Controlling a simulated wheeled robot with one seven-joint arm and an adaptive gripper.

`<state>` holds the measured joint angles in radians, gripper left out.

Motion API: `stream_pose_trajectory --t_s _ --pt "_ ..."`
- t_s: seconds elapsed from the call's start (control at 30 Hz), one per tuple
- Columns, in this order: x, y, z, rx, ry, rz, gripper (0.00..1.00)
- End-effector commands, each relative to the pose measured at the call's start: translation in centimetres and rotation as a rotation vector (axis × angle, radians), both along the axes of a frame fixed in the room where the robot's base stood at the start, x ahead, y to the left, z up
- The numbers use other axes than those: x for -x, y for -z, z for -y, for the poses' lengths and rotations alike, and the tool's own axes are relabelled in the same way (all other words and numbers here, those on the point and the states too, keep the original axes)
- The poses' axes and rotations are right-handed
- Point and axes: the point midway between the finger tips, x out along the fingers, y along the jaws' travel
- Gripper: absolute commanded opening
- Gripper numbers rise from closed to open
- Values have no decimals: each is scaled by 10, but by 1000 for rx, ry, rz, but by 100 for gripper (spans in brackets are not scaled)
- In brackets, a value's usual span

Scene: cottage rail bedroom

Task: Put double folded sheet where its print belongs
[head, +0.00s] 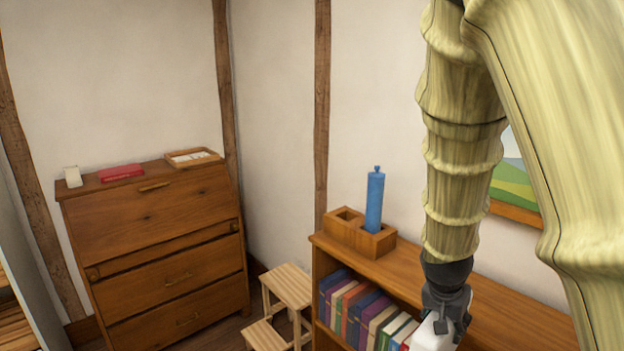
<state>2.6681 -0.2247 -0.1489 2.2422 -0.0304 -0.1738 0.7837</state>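I cannot pick out the double folded sheet with certainty, and no print is readable. A small white upright item (72,177) stands at the left end of the dresser top; it may be folded paper, but it is too small to tell. A wooden tray (214,157) with white pieces in it lies at the right end of that top. My gripper (446,302) hangs in front of the bookshelf at the bottom of the head view. A white shape (434,334) shows at its lower end; I cannot tell whether it is held or part of the gripper. The fingertips are not clearly visible.
The wooden dresser (160,227) also bears a red item (122,172). A step stool (287,286) stands between it and the bookshelf (490,296), which holds several books. A wooden holder (345,226) with a blue cylinder (375,202) sits on the shelf top. My arm hides part of a picture (515,190).

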Motion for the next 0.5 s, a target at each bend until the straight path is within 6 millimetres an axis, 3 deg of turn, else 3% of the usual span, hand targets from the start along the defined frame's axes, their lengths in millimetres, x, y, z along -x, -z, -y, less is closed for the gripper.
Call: stream_pose_trajectory --t_s 0.5 --pt "3 124 -55 -10 -412 -22 6"
